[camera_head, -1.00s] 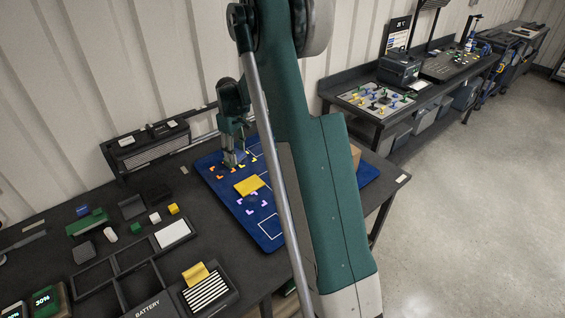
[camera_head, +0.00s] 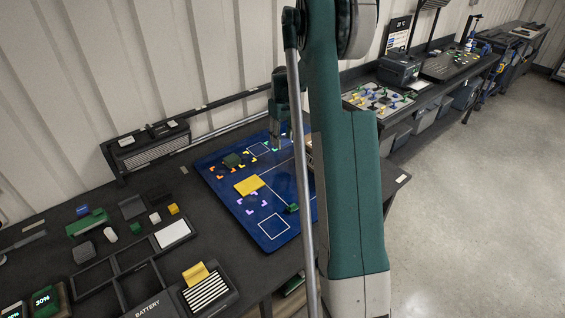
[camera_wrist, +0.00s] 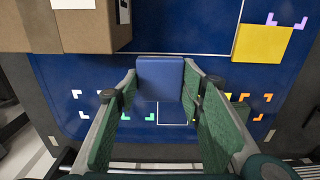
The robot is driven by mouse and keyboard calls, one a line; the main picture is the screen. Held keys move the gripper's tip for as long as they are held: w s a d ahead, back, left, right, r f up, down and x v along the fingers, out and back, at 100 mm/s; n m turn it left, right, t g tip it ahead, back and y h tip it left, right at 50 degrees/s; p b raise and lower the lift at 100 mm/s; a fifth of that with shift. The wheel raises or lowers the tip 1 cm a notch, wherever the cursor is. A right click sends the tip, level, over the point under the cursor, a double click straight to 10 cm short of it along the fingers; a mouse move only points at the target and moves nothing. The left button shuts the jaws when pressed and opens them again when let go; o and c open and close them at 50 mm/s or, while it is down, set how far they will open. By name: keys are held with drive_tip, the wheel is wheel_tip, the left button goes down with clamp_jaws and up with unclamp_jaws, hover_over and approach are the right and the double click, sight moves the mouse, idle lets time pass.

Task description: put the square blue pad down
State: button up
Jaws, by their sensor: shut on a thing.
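The square blue pad (camera_wrist: 160,78) shows in the wrist view between the two green fingers of my gripper (camera_wrist: 160,90). My gripper is shut on it. The pad is over the blue mat (camera_wrist: 200,30), near a white outlined rectangle and teal corner marks; I cannot tell whether it touches the mat. In the head view my gripper (camera_head: 277,142) is over the back part of the mat, partly beside my arm. The pad cannot be made out there.
A yellow pad (camera_head: 249,185) lies on the mat, also seen in the wrist view (camera_wrist: 262,43). A dark green block (camera_head: 232,160) sits by the orange marks, and a small green piece (camera_head: 293,208) lies nearer the front. Cardboard boxes (camera_wrist: 90,25) stand at the wrist view's upper left.

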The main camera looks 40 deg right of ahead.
drive_tip(key=shift+f, duration=0.1)
hover_over(283, 161)
drive_tip(key=shift+w+f, duration=0.1)
drive_tip(key=shift+f, duration=2.95)
drive_tip(key=shift+f, duration=0.1)
drive_tip(key=shift+f, duration=1.75)
drive_tip(key=shift+f, duration=0.2)
drive_tip(key=o, duration=0.9)
drive_tip(key=shift+r, duration=0.25)
wheel_tip(283, 161, up, 12)
drive_tip(key=shift+f, duration=0.1)
